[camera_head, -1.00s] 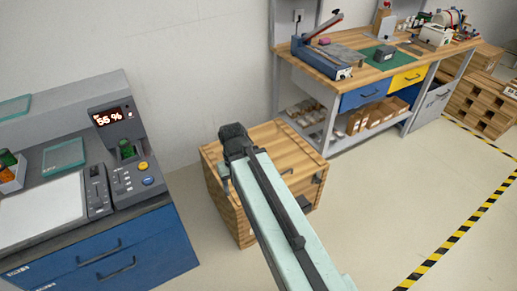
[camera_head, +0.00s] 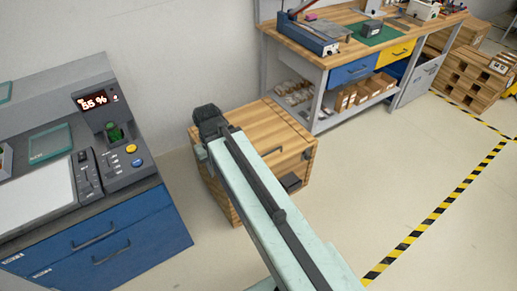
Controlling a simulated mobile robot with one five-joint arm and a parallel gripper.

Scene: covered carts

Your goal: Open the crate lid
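The wooden crate (camera_head: 270,132) stands on the floor against the wall, in the middle of the head view. Its plank lid lies flat and looks closed. A dark handle or latch shows on its right side, and a dark part (camera_head: 291,182) sits lower on that side. My pale green arm reaches across the crate from the lower right. The dark end of my arm, with my gripper (camera_head: 208,122), is over the crate's left rear edge. The fingers are hidden, and I cannot tell whether it touches the crate.
A blue cabinet with a grey control panel (camera_head: 125,160) stands close on the left. A workbench (camera_head: 340,50) with blue and yellow drawers is behind right. Wooden pallets (camera_head: 470,75) stand far right. The floor right of the crate is clear, with a striped line (camera_head: 440,210).

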